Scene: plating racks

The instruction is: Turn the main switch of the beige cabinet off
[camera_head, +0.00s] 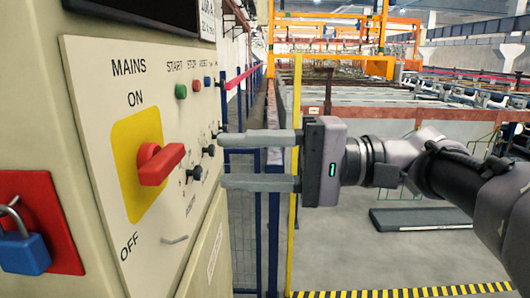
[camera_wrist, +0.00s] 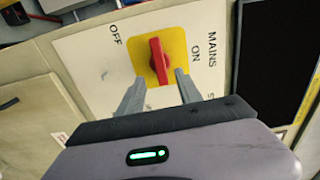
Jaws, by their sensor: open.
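The main switch (camera_head: 160,163) is a red handle on a yellow plate (camera_head: 124,135) on the beige cabinet's panel (camera_head: 85,90). ON is printed above the plate and OFF below it. The handle lies crosswise, roughly level, pointing at neither word. My gripper (camera_head: 222,160) is open and empty, to the right of the handle and apart from it in the head view. In the wrist view the red handle (camera_wrist: 159,60) shows beyond and between my two fingertips (camera_wrist: 159,80). Whether a fingertip touches the panel is unclear.
A blue padlock (camera_head: 24,253) hangs on a red plate at the cabinet's left. Green, red and blue buttons (camera_head: 181,91) and black knobs (camera_head: 194,174) sit right of the switch. A yellow post (camera_head: 294,200) and blue fence stand behind my gripper. Open floor (camera_head: 380,265) lies right.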

